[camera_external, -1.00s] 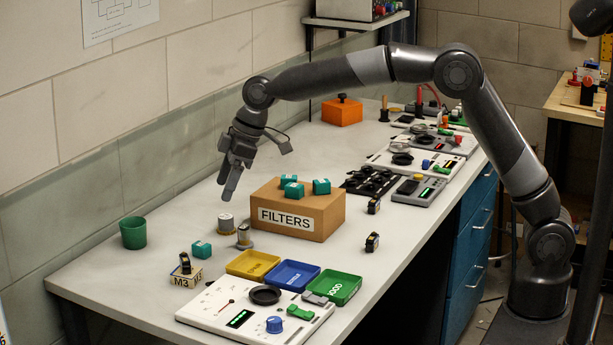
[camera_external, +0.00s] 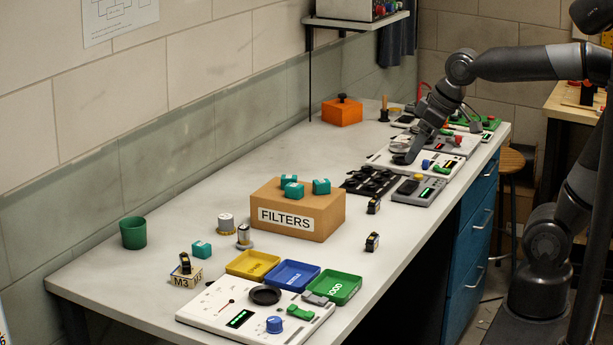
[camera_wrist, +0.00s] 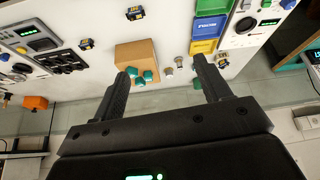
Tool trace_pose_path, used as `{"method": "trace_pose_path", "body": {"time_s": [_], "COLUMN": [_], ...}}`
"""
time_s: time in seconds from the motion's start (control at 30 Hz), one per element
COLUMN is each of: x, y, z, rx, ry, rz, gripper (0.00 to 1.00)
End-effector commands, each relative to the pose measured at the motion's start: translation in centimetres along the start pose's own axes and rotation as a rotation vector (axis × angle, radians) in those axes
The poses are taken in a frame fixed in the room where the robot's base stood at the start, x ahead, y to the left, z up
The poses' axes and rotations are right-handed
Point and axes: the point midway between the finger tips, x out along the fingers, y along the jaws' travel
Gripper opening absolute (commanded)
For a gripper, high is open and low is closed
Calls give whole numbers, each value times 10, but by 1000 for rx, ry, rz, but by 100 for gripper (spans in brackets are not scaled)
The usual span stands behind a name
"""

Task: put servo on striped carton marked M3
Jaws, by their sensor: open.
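The striped carton marked M3 (camera_external: 180,281) is a small pale block at the bench's near left. A black servo with a yellow band (camera_external: 185,263) stands upright on top of it. Two similar servos stand on the bench right of the cardboard box, one farther back (camera_external: 373,205) and one nearer (camera_external: 372,242); they also show in the wrist view (camera_wrist: 86,44) (camera_wrist: 136,13). My gripper (camera_external: 402,157) is over the devices at the far right, well away from the carton. In the wrist view its jaws (camera_wrist: 160,67) are apart with nothing held between them.
A cardboard box marked FILTERS (camera_external: 318,222) carries three teal blocks. Yellow (camera_external: 238,271), blue (camera_external: 275,283) and green (camera_external: 326,294) trays sit behind a white panel (camera_external: 210,311). A green cup (camera_external: 133,233) stands near the wall. The bench along the wall is mostly clear.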

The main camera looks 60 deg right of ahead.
Motion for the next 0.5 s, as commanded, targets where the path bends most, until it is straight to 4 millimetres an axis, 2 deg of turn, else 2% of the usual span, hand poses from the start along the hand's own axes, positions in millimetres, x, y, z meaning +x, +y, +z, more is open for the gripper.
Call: {"method": "trace_pose_path", "body": {"time_s": [0.03,0.1,0.2,0.33,0.5], "x": [-3,-4,-3,0,1], "y": [3,7,10,12,12], "z": [20,43,68,88,94], "rx": [23,56,89,115,124], "ry": [8,13,19,22,21], "rz": [10,21,34,43,46], "gripper": [70,70,70,70,70]}}
